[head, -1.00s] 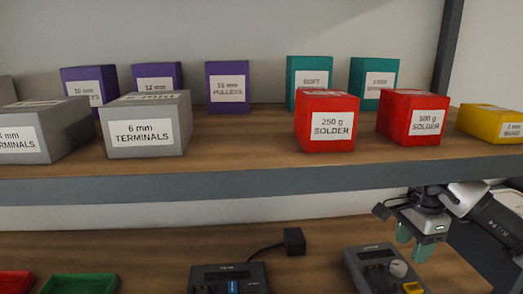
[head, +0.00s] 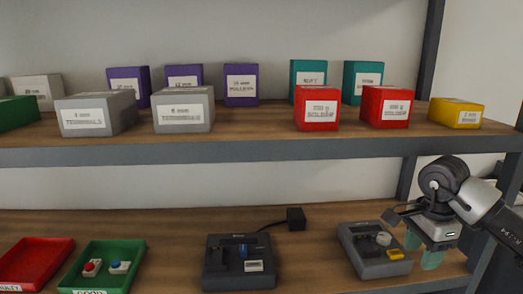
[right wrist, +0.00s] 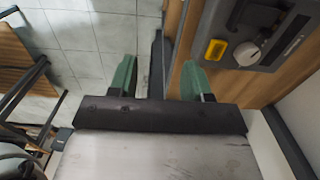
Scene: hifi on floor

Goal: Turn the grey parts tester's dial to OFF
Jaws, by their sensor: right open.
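The grey parts tester (head: 368,268) stands on the lower shelf, right of centre in the head view. Its pale round dial (head: 383,239) and a yellow part (head: 395,254) are on its top face. I cannot read the dial's markings or setting. In the right wrist view the dial (right wrist: 247,53) and yellow part (right wrist: 215,50) show at the upper right. My right gripper (head: 423,251), with green fingertips, is open and empty just right of the tester, apart from the dial. Between its fingers in the right wrist view (right wrist: 158,80) are floor and shelf edge. My left gripper is not in view.
A black device (head: 213,277) with a corded black block (head: 295,219) stands to the left. A green tray (head: 140,250) holds small parts with red and blue tops beside a red tray (head: 62,250). The upper shelf (head: 250,150) with boxes overhangs behind.

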